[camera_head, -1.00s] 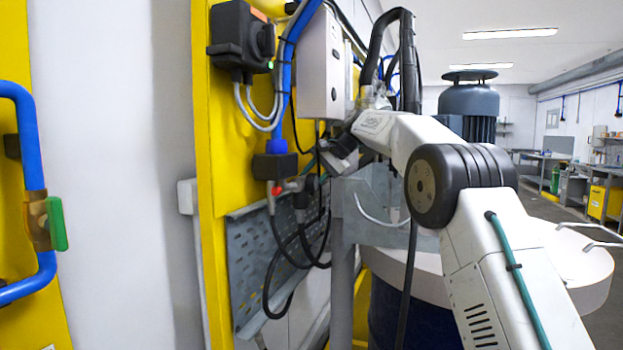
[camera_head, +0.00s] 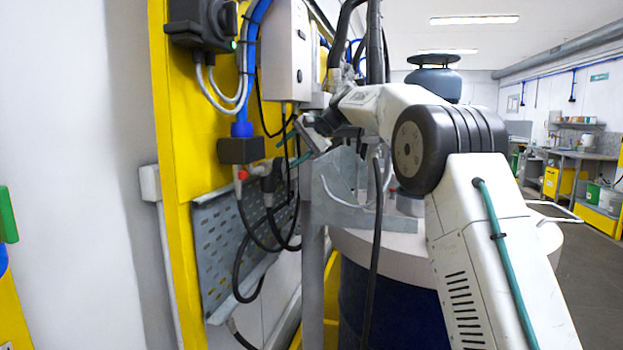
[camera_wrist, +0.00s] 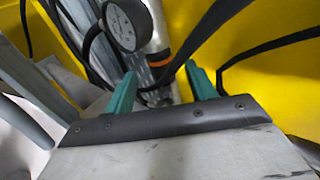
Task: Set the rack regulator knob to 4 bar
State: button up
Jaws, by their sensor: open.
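A round dial gauge (camera_wrist: 127,22) with a white face and black rim shows at the top of the wrist view. A silver cylinder (camera_wrist: 158,28) with an orange band stands beside it. My gripper (camera_wrist: 160,72) has two teal fingers, apart, with the cylinder's lower end and a small dark part behind the gap. I cannot tell whether that part is the regulator knob, or read the dial. In the head view my gripper (camera_head: 294,147) is by the yellow panel, below the white box. No regulator knob is clearly visible there.
Black cables hang around the gripper and cross the wrist view. A grey perforated plate (camera_head: 222,235), a black switch box (camera_head: 200,22) and a white box (camera_head: 285,50) are on the yellow panel (camera_head: 178,150). A drum with a white lid (camera_head: 400,260) stands right of a grey post.

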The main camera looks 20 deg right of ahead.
jog(key=s+a+f+n+g+h, duration=0.1)
jog(key=s+a+n, duration=0.1)
jog(key=s, duration=1.2)
jog(key=s+a+f+n+g+h, duration=0.1)
jog(key=s+a+n+h, duration=0.1)
jog(key=s, duration=1.2)
jog(key=shift+s+g+h, duration=0.2)
jog(key=shift+g+h, duration=0.1)
jog(key=shift+g, duration=0.1)
jog(key=shift+f, duration=0.1)
